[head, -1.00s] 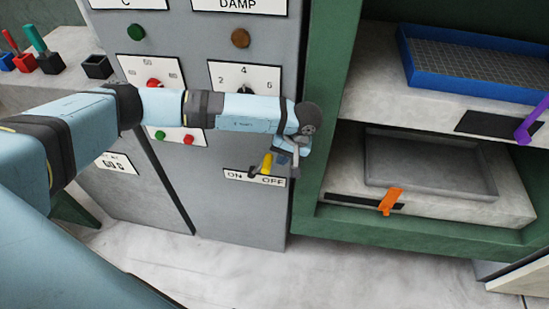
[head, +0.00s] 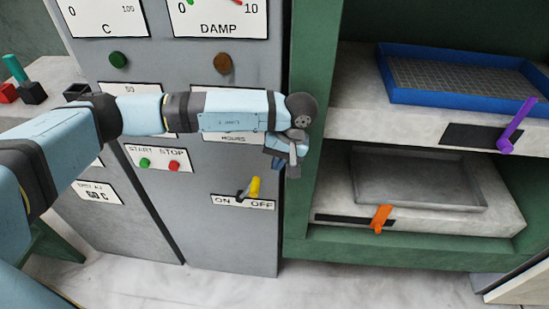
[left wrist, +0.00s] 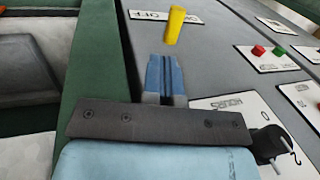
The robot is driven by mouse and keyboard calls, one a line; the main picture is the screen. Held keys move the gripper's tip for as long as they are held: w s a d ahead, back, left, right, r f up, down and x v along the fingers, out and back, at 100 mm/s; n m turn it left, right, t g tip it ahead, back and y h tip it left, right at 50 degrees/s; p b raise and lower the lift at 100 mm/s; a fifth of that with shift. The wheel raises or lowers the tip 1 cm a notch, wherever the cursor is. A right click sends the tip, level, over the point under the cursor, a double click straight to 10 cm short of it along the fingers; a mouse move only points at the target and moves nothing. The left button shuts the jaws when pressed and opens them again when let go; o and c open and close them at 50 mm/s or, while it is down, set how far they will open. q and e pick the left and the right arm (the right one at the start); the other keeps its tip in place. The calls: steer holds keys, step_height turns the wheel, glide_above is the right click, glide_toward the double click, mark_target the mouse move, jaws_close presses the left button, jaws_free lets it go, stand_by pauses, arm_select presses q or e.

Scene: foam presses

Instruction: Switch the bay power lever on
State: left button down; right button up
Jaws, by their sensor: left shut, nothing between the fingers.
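The bay power lever (head: 254,186) has a yellow handle and stands on the grey cabinet, at a white ON/OFF plate (head: 240,203). ON is at the plate's left and OFF at its right. The handle leans up and to the right, on the OFF side. My left gripper (head: 274,162) is shut and empty, above and right of the lever and apart from it in the head view. In the left wrist view, the closed blue fingers (left wrist: 165,76) point towards the yellow handle (left wrist: 174,25), with a gap between. My right gripper is not in view.
The cabinet carries green and red buttons (head: 158,163), a brown button (head: 223,63) and dials above. A green press frame (head: 301,210) stands right of the lever, with a blue tray (head: 400,95), a purple handle (head: 516,125) and an orange handle (head: 381,217). Floor below is clear.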

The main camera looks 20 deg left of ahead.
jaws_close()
arm_select(q)
steer(key=s+d+f+n+g+h, duration=0.25)
steer(key=s+d+h, duration=0.3)
steer(key=d, duration=0.35)
steer(key=s+d+f+n+g+h, duration=0.1)
steer(key=s+d+n+g+h, duration=0.15)
steer(key=s+d+h, duration=0.4)
steer(key=s+d+r+n+t+h, duration=0.3)
steer(key=d+r+n+t+h, duration=0.55)
steer(key=n, duration=0.95)
steer(key=w+a+f+n+t+y, duration=0.2)
steer(key=a+f+n+t+y, duration=0.35)
steer(key=n, duration=0.95)
steer(key=w+a+f+n+t+y, duration=0.15)
steer(key=a+f+n+t, duration=0.55)
steer(key=n, duration=0.7)
steer(key=s+a+f+n+g+y, duration=0.3)
steer(key=s+a+f+n+y, duration=0.4)
steer(key=s+a+f+n, duration=0.3)
step_height(320, 180, down, 3)
steer(key=s+n, duration=0.2)
steer(key=n, duration=0.1)
steer(key=shift+g, duration=0.4)
